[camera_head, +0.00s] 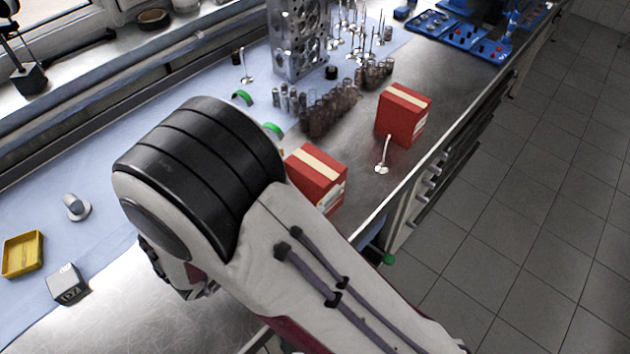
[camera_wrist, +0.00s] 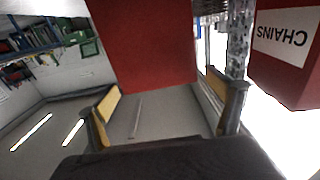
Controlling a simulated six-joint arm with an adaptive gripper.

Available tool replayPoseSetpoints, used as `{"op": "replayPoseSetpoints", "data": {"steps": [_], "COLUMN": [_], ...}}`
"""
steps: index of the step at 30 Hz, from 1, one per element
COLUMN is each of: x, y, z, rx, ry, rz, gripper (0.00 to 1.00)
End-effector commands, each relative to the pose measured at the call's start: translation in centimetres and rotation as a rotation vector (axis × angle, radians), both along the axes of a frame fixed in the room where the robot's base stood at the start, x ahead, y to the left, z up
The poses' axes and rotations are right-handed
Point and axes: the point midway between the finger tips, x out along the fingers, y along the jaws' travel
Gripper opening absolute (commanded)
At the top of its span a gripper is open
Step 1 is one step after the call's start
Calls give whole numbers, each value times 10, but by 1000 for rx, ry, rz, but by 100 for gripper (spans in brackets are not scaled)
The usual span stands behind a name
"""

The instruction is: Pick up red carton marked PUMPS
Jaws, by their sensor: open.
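Two red cartons with cream bands stand on the metal bench in the head view, a nearer one (camera_head: 318,172) partly hidden by my arm and a farther one (camera_head: 402,114). I cannot read PUMPS on either. In the wrist view, which appears upside down, a plain red carton face (camera_wrist: 145,45) fills the top centre. Another red carton (camera_wrist: 284,78) at the right edge reads CHAINS. My gripper (camera_wrist: 166,100) is open, with its yellow-padded fingers spread apart below the plain carton face; contact cannot be told.
A valve (camera_head: 383,156) stands on its head near the farther carton. Several brown cylinders (camera_head: 325,114) stand behind the cartons, with an engine block (camera_head: 297,38) beyond. A yellow tray (camera_head: 22,254) and grey block (camera_head: 67,284) lie at left. The bench edge drops to tiled floor on the right.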

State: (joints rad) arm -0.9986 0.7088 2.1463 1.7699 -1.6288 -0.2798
Motion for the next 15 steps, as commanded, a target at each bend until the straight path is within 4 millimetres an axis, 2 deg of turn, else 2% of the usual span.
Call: {"op": "replayPoseSetpoints", "data": {"steps": [7,15], "x": [16,21], "y": [-18,-22], "z": [-1,-1], "rx": [-1,-1], "ry": [1,1], "rz": [-2,1], "gripper": [92,92]}}
